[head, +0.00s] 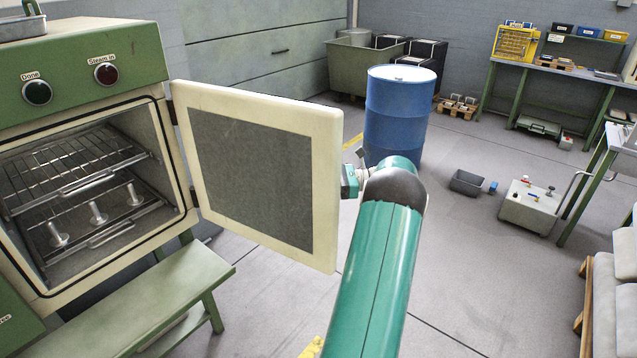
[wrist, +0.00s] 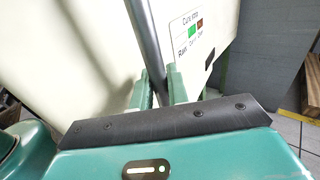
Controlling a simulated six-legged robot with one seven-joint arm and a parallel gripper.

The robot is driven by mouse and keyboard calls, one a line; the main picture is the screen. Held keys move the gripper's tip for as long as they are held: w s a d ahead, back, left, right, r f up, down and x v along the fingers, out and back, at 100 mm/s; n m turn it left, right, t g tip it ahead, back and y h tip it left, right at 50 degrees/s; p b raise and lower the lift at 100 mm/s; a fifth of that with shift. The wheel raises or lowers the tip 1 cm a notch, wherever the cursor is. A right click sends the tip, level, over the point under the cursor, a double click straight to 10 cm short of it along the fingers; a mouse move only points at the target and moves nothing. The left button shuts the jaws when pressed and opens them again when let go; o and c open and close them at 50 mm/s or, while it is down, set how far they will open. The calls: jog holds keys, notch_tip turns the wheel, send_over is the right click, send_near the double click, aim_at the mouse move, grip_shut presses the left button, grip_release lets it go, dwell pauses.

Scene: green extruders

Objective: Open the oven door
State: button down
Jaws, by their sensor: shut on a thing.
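The oven (head: 80,60) stands at the left with its cream door (head: 185,100) swung wide open, hinged beside the chamber opening. The door's inner side with a dark grey panel faces the head camera. My gripper (head: 350,182) is at the door's free edge, its fingers hidden behind the door. In the wrist view, my gripper (wrist: 160,86) is shut on the grey bar handle (wrist: 144,35) on the door's outer face (wrist: 85,45). A label with green and red patches (wrist: 193,27) is beside the handle.
Wire racks (head: 75,165) are inside the oven. A green bench (head: 150,300) stands below the chamber and door. A blue drum (head: 400,110) stands behind the door's free edge. A grey box (head: 527,205) and black bin (head: 467,183) are on the floor at right. Open floor lies between.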

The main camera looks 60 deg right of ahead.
dwell(0.4)
jog(key=c, duration=1.5)
grip_release()
jog(key=shift+o, duration=0.2)
jog(key=shift+s, duration=0.1)
jog(key=v, duration=1.3)
jog(key=shift+s+d, duration=0.2)
jog(key=shift+s, duration=0.1)
jog(key=shift+r, duration=0.1)
